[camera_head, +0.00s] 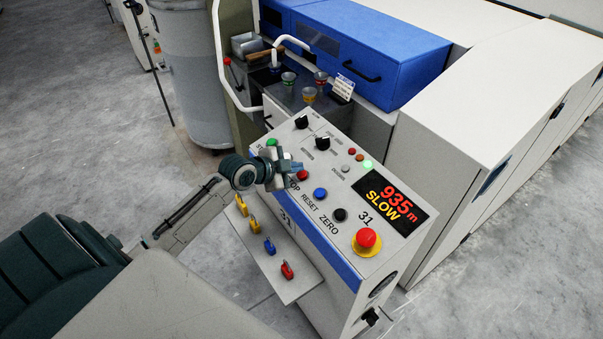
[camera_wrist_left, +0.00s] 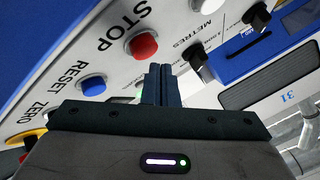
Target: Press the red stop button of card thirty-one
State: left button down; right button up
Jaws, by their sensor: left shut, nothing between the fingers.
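The red stop button (camera_head: 303,175) sits on the sloped control panel (camera_head: 385,180) numbered 31, partly beside my gripper in the head view. In the left wrist view the red button (camera_wrist_left: 143,45) is in plain sight by the word STOP. My left gripper (camera_head: 288,167) is shut and empty, over the panel's left part. In the left wrist view its closed fingertips (camera_wrist_left: 160,68) appear just right of and below the red button. Whether they touch the panel I cannot tell. My right gripper is not in view.
A blue RESET button (camera_head: 320,194), a black ZERO button (camera_head: 340,214) and a red mushroom button on yellow (camera_head: 367,240) share the panel. Black knobs (camera_head: 302,121) stand behind. A lit display (camera_head: 391,204) reads 935 m SLOW. Coloured padlocks (camera_head: 287,269) hang in front.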

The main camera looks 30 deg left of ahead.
pick_arm(q)
jog(key=shift+f, duration=0.1)
dwell(0.8)
jog(key=shift+w+f+b, duration=0.1)
jog(key=shift+f+b, duration=0.2)
jog(key=shift+b, duration=0.2)
jog(key=shift+w+d+f+b, duration=0.1)
jog(key=shift+f+b, duration=0.4)
dwell(0.4)
jog(key=shift+r, duration=0.15)
dwell(0.3)
jog(key=shift+s+r+p, duration=0.25)
jog(key=shift+r+p, duration=0.5)
jog(key=r+p, duration=0.2)
jog(key=r, duration=0.1)
jog(key=s+r+p, duration=0.1)
jog(key=p, duration=0.1)
jog(key=shift+a+r, duration=0.35)
jog(key=shift+r, duration=0.05)
dwell(0.4)
